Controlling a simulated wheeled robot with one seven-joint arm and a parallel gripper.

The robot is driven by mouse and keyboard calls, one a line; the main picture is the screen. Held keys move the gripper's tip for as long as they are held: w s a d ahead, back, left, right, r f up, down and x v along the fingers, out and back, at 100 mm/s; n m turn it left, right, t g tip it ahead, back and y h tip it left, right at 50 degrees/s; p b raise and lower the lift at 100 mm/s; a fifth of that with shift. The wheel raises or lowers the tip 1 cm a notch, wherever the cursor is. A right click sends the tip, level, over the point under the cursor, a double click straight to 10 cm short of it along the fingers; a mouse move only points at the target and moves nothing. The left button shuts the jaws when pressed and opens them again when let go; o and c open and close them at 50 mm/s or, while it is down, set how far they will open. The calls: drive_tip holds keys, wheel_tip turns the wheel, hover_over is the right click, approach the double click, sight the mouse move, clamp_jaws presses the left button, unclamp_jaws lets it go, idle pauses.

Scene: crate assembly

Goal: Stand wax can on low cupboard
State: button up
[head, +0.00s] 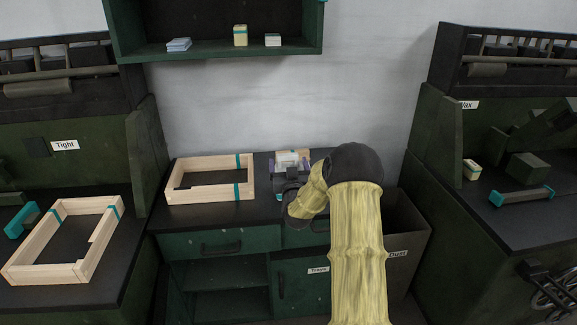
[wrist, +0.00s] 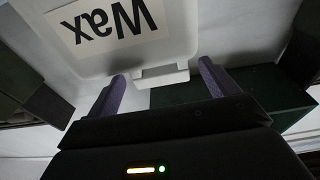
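The wax can (wrist: 125,40) is a white container with a "Wax" label that fills the upper left of the wrist view. The label is upside down in that picture. A white tab on its edge lies between my two purple fingers, with a gap on each side. In the head view the can (head: 288,157) is a small pale shape at the back right of the low cupboard's black top (head: 262,203), partly hidden by my gripper (head: 290,168). My gripper is open around the tab. Whether the can rests on the top is hard to tell.
A wooden frame (head: 208,197) with teal bands stands on the cupboard top to the left. A dust bin (head: 410,232) stands to the right. A wall shelf (head: 215,50) with small boxes hangs above. Benches flank both sides; another frame (head: 72,273) lies on the left one.

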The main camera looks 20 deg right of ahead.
drive_tip(key=shift+s+r, duration=0.1)
drive_tip(key=v, duration=1.2)
drive_tip(key=shift+a, duration=0.1)
idle(0.3)
